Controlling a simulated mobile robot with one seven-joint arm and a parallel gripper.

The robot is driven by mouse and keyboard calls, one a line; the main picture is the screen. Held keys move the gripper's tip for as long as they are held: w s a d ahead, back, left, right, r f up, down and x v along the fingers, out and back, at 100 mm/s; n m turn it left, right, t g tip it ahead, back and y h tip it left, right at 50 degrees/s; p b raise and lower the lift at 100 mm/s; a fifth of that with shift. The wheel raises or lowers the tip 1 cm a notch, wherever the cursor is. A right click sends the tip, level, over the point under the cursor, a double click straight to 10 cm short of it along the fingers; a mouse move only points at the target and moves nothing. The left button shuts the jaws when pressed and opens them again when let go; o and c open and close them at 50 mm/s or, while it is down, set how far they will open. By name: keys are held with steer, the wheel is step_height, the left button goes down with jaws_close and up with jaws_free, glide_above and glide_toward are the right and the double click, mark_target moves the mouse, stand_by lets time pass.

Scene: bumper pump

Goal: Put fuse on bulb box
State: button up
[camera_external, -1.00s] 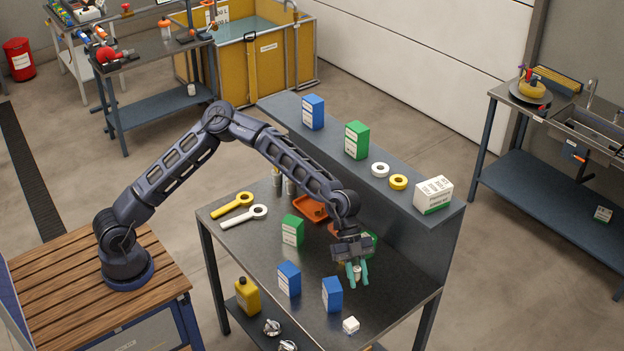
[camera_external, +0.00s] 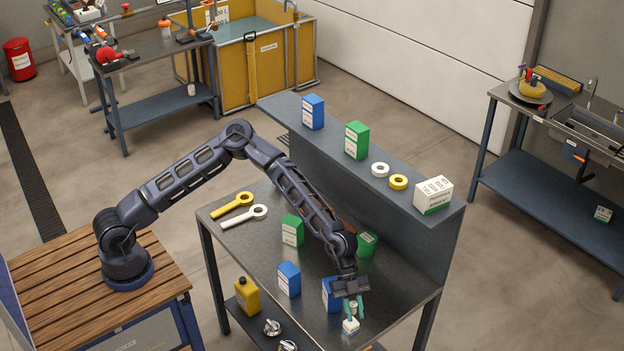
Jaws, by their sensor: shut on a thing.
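My gripper (camera_external: 354,314) is at the front right of the dark workbench, shut on a small pale cylinder, the fuse (camera_external: 353,309). The fingers hide part of it. A small white box (camera_external: 350,327), which I take for the bulb box, stands on the bench right below the fingers. The fuse is over this box. I cannot tell whether it touches the box top.
Blue boxes (camera_external: 289,279) (camera_external: 331,291) and green boxes (camera_external: 292,231) (camera_external: 366,244) stand on the bench (camera_external: 262,255). Wrenches (camera_external: 240,203) lie at its left. A raised shelf (camera_external: 330,139) with boxes and tape rolls runs along the back.

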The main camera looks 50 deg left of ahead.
mark_target(353, 325)
steer(key=shift+f, duration=2.15)
steer(key=shift+f, duration=0.1)
steer(key=o, duration=1)
steer(key=shift+r, duration=0.2)
steer(key=v, duration=1.2)
